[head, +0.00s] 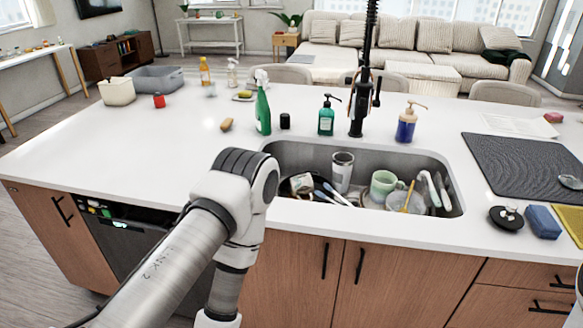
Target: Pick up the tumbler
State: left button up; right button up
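A silvery cylindrical tumbler (343,172) stands roughly upright in the sink (280,155), towards its back and left of its middle. A dark rim shows at its top, and its lower end is partly hidden by other items. My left arm comes in from the lower left, bends in front of the counter and runs down out of the picture, so my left gripper is not visible. My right gripper is not visible either.
The sink also holds a green mug (383,184), a dark pan (290,187) and several utensils. A tall black faucet (357,118), a green spray bottle (263,110) and soap bottles (326,120) stand behind it. The counter's left part is mostly clear.

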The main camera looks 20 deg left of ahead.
aim_at(342, 174)
jog(key=u, duration=0.45)
jog(key=i+j+z, duration=0.25)
jog(key=i, duration=0.25)
jog(key=i+j+z, duration=0.25)
jog(key=i+j, duration=0.15)
jog(key=j, duration=0.15)
jog(key=k+l+z, duration=0.1)
jog(key=z, duration=0.25)
jog(key=k+l+z, duration=0.1)
jog(key=z, duration=0.25)
jog(key=k+l+z, duration=0.1)
jog(key=z, duration=0.2)
